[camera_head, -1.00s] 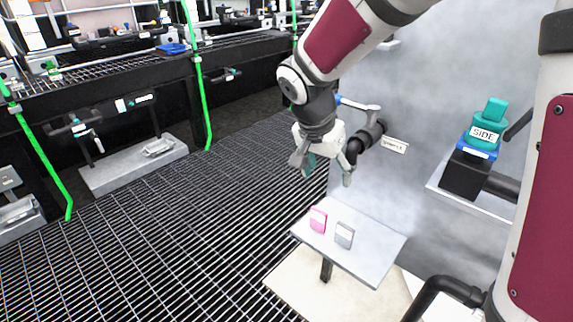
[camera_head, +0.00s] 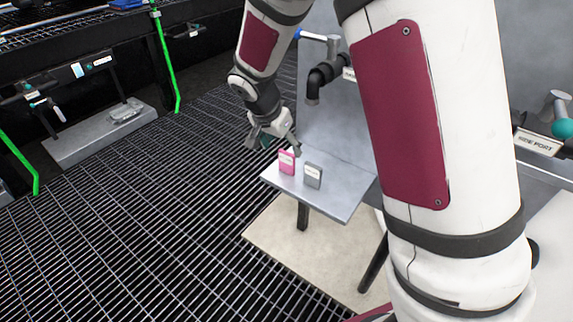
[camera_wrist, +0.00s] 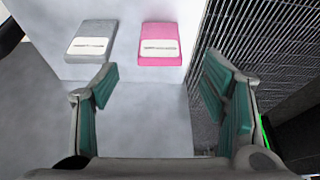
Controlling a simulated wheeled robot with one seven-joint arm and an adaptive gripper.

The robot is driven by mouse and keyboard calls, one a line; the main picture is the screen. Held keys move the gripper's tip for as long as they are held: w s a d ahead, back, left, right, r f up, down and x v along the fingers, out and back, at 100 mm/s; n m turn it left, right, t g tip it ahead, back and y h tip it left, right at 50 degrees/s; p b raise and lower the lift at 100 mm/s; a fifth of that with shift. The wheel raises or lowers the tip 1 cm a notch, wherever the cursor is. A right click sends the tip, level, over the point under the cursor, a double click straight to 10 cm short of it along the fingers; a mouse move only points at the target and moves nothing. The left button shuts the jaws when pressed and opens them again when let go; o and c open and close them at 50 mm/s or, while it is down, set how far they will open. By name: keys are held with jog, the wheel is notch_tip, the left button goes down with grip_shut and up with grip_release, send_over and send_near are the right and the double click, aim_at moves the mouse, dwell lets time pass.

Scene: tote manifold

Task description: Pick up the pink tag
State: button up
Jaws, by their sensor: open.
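My gripper (camera_head: 275,146) is open and empty, just above and behind the pink tag in the head view. In the wrist view the pink tag (camera_wrist: 160,44) lies beyond my open fingers (camera_wrist: 160,95), between them and towards the right finger. The grey tag (camera_wrist: 92,41) shows to its left there, beyond the left finger.
A dark pipe with a downturned end (camera_head: 318,82) juts from the grey wall panel behind the shelf. Metal grating (camera_head: 150,215) covers the floor to the left. Green uprights (camera_head: 165,60) and a dark bench stand farther left.

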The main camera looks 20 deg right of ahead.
aim_at(286, 154)
jog(key=b+x, duration=0.2)
jog(key=x, duration=0.3)
jog(key=shift+f, duration=0.1)
jog(key=shift+c, duration=0.3)
jog(key=c, duration=1.2)
